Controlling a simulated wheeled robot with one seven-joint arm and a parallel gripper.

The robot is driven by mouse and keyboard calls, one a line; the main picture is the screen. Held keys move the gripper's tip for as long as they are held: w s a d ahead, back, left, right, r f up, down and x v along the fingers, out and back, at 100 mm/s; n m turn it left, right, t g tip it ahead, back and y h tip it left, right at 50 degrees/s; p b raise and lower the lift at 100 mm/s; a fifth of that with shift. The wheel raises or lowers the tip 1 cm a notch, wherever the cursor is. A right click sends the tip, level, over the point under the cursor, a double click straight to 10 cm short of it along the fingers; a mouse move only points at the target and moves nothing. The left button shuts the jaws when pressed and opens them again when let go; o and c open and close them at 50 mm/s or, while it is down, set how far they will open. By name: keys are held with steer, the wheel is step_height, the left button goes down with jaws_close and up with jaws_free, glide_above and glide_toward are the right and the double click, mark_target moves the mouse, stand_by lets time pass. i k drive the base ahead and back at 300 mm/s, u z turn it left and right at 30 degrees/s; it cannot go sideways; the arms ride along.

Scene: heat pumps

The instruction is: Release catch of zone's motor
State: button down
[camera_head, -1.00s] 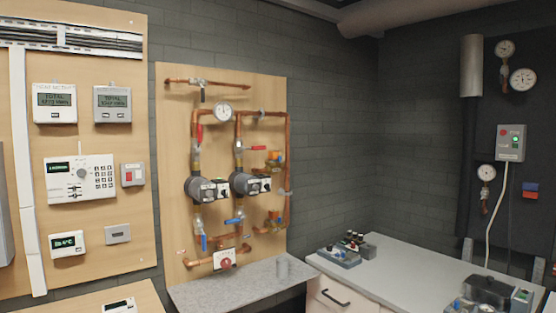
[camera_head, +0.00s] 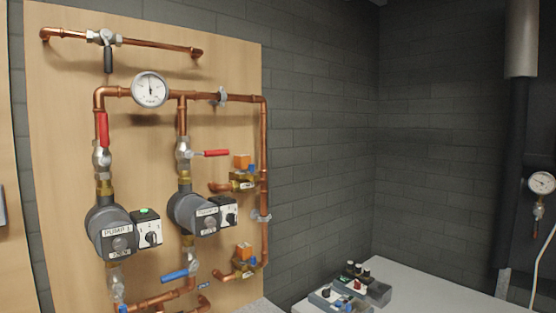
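Two small zone valves sit on the right side of the wooden pipe board. The upper one has an orange motor head (camera_head: 242,161) over a brass body (camera_head: 243,182). The lower one has an orange motor head (camera_head: 244,251) over a brass body (camera_head: 243,268). Each has a small blue part beside the orange head. Their labels and any catch are too small to make out. My gripper is not in view.
The wooden board (camera_head: 60,180) carries copper pipes, a gauge (camera_head: 149,89), red-handled valves and two grey pumps (camera_head: 110,228). A white bench (camera_head: 430,290) with small control boxes (camera_head: 350,290) stands at the right. The grey block wall (camera_head: 320,150) is bare.

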mark_target(251, 166)
steer(key=u, duration=0.1)
steer(key=i, duration=1)
steer(key=u, duration=0.15)
